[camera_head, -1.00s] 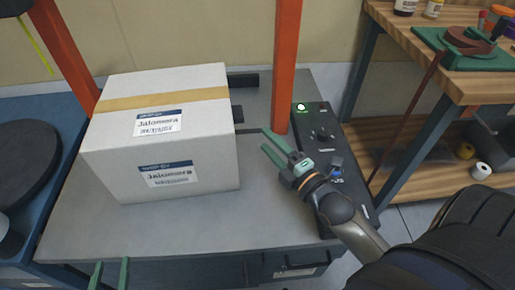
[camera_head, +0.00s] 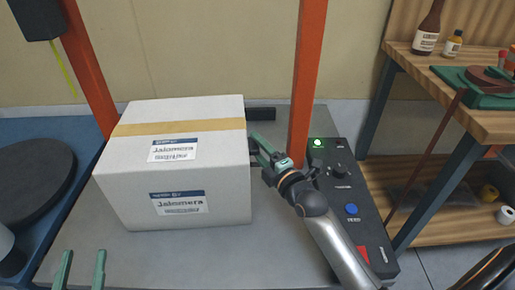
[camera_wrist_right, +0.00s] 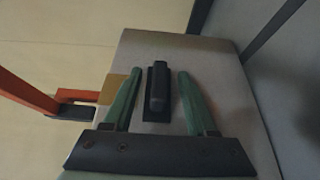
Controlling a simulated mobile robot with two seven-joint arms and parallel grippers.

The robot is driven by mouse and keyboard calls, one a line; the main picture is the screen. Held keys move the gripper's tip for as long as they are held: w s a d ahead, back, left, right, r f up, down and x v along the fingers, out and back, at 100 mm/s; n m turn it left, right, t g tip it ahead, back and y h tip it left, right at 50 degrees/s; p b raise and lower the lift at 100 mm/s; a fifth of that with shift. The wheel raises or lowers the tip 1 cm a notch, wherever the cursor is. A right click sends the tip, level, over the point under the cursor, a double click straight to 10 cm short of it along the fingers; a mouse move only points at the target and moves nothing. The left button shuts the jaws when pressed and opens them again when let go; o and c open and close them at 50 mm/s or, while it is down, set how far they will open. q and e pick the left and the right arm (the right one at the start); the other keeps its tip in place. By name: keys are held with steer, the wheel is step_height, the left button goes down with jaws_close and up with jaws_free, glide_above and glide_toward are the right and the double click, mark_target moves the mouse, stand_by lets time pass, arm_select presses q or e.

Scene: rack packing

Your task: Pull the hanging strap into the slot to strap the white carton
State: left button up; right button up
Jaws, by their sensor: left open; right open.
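The white carton (camera_head: 180,165) with a tan tape band and two labels sits on the grey strapping table. A thin yellow-green strap (camera_head: 63,72) hangs at the upper left, below a dark box on the orange frame. My right gripper (camera_head: 256,147) is open at the carton's right side; its green fingers also show in the right wrist view (camera_wrist_right: 157,88). Between them there is a dark block (camera_wrist_right: 157,92); I cannot tell whether it is the slot or whether they touch it. My left gripper (camera_head: 82,272) is open and empty at the lower left, in front of the carton.
Orange posts (camera_head: 307,85) stand behind and beside the carton. A control panel (camera_head: 350,205) with a lit green light is right of my right arm. A wooden shelf (camera_head: 470,110) with bottles stands further right. A blue surface with a black disc (camera_head: 35,170) is at left.

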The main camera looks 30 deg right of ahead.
steer(key=shift+w, duration=0.2)
jaws_close()
stand_by(0.4)
stand_by(0.9)
jaws_free()
